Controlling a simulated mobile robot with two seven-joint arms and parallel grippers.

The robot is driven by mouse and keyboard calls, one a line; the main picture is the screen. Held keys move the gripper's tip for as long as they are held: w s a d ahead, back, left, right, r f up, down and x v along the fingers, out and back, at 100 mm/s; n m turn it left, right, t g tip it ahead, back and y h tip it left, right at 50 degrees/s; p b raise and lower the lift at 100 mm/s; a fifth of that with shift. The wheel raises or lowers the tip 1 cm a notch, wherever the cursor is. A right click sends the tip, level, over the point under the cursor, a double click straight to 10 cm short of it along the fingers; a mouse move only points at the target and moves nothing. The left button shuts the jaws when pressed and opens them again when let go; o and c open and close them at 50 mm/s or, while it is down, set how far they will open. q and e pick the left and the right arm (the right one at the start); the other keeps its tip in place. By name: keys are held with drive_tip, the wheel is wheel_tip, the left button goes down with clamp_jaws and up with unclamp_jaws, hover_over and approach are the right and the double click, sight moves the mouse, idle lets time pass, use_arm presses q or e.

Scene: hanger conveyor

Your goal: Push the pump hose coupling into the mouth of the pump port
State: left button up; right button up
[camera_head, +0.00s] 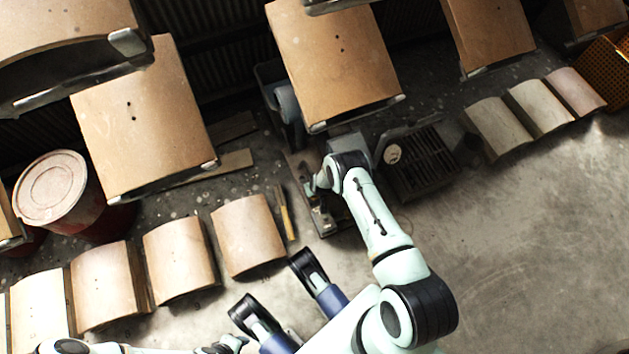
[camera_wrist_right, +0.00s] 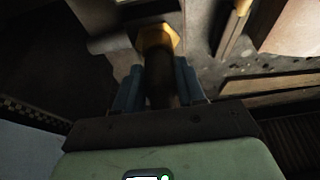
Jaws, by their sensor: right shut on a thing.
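In the right wrist view my right gripper (camera_wrist_right: 158,82) is shut on a dark, round pump hose coupling (camera_wrist_right: 160,85), which lies between its two blue-grey fingers. A yellow-orange hexagonal part (camera_wrist_right: 157,39) sits at the coupling's far end. I cannot tell whether it belongs to the coupling or to the pump port. In the head view my right gripper (camera_head: 320,184) is small and partly hidden by its wrist, above metal fittings (camera_head: 322,218) on the floor. The pump port's mouth cannot be made out. The end of my left arm (camera_head: 232,343) shows at the bottom edge, its fingers unclear.
Brown panels (camera_head: 335,60) hang above the work area in the head view. Curved panels (camera_head: 180,255) stand at the left, and more (camera_head: 540,105) at the right. A dark grated box (camera_head: 425,160) lies right of my right arm. The floor at the lower right is clear.

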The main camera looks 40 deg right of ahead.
drive_tip(key=shift+f, duration=0.35)
drive_tip(key=o, duration=0.8)
drive_tip(key=o, duration=0.6)
use_arm(q)
drive_tip(key=w+d+r+t+p, duration=0.1)
drive_tip(key=w+r+t+p, duration=0.2)
drive_tip(key=w+r+p, duration=0.3)
drive_tip(key=w+r, duration=0.2)
drive_tip(key=w, duration=0.1)
drive_tip(key=shift+w+d+r+m+t, duration=0.15)
drive_tip(key=shift+w+m+t, duration=0.05)
drive_tip(key=shift+m+t, duration=0.1)
use_arm(e)
drive_tip(key=v, duration=1.3)
drive_tip(key=shift+s+r, duration=0.1)
drive_tip(key=shift+r, duration=0.05)
